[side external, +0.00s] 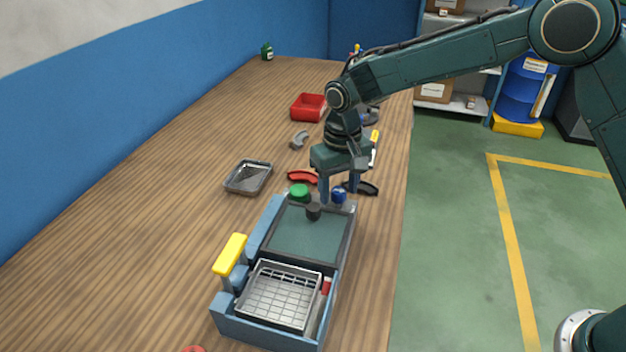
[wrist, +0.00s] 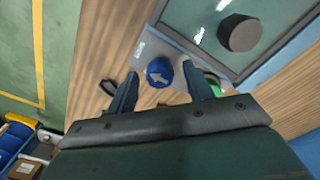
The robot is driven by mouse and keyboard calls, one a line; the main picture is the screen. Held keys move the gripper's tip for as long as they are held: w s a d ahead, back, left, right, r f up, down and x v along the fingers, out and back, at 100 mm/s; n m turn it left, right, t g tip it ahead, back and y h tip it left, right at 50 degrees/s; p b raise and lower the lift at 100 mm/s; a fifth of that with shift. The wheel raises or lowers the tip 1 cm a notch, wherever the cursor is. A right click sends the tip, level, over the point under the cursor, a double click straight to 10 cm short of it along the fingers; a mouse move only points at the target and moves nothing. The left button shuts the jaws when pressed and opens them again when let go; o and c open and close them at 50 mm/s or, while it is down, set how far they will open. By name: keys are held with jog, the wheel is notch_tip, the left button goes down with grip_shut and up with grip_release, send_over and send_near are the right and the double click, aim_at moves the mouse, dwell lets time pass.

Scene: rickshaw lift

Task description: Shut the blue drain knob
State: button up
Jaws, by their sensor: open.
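The blue drain knob (side external: 339,195) sits at the far right corner of the blue parts-washer box (side external: 255,238). In the wrist view the blue knob (wrist: 159,72) has a white arrow on top and lies between my fingers, a little beyond their tips. My gripper (side external: 338,190) points down above the knob, with its fingers apart. In the wrist view my gripper (wrist: 160,82) is open and empty. A green knob (side external: 299,191) stands left of the blue one, and it shows partly behind a finger in the wrist view (wrist: 214,84).
A dark round knob (side external: 313,211) stands on the box's lid. A yellow handle (side external: 230,254) and a wire basket (side external: 279,295) are at the near end. A metal tray (side external: 248,177), red bin (side external: 308,107) and red curved part (side external: 302,176) lie on the table. The left tabletop is clear.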

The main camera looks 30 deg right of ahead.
aim_at(339, 190)
jog(key=shift+r, duration=0.15)
notch_tip(339, 190, up, 14)
jog(key=shift+f, duration=0.2)
dwell(0.5)
jog(key=s+d+r+t, duration=0.3)
jog(key=s+d+r, duration=0.6)
jog(key=s+d, duration=0.45)
jog(key=s+d+f+t, duration=0.1)
jog(key=s+d+f, duration=0.1)
jog(key=s, duration=0.7)
jog(key=s+d+f+t, duration=0.1)
jog(key=s+d+f, duration=0.1)
jog(key=s, duration=0.7)
jog(key=shift+s+f+t, duration=0.15)
jog(key=shift+s+t, duration=0.05)
jog(key=shift+t, duration=0.1)
